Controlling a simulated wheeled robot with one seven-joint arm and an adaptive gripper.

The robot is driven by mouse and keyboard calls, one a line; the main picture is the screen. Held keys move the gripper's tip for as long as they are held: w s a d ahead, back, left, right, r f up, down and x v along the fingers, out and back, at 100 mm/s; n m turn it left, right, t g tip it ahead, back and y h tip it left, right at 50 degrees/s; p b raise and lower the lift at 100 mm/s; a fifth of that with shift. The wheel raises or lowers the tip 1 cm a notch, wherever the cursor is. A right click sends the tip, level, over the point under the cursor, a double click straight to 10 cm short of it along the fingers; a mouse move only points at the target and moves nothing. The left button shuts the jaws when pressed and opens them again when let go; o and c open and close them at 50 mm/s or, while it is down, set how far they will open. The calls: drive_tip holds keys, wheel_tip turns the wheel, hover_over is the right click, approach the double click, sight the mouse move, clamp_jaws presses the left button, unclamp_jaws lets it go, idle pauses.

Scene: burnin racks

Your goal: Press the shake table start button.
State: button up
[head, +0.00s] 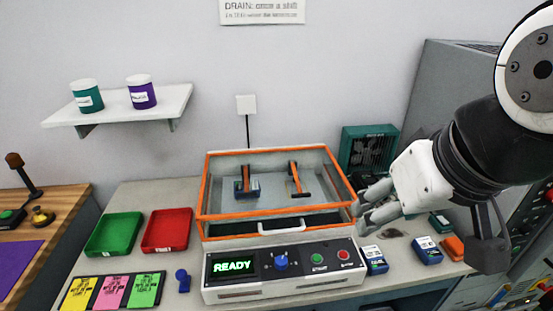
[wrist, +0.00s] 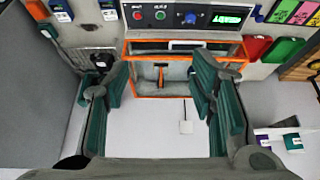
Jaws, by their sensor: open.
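The shake table (head: 225,290) stands on the bench, with a front panel showing a lit green READY display (head: 233,265). Right of the display are a blue knob (head: 281,261), a green button (head: 317,258) and a red button (head: 343,254); the button labels are too small to read. In the wrist view the panel is upside down at the top, with the green button (wrist: 160,15) left of the knob. My gripper (head: 362,204) is open and empty, at the right side of the table's orange-framed clear enclosure (head: 330,165). Its fingers (wrist: 160,88) are apart in the wrist view.
A blue module (head: 247,190) sits by the left orange clamp inside the enclosure. Green (head: 115,235) and red (head: 167,230) trays lie left of the table. Small blue modules (head: 375,260) and an orange one (head: 453,247) lie right. A dark green fan box (head: 368,149) stands behind.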

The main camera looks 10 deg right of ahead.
clamp_jaws()
idle(1.3)
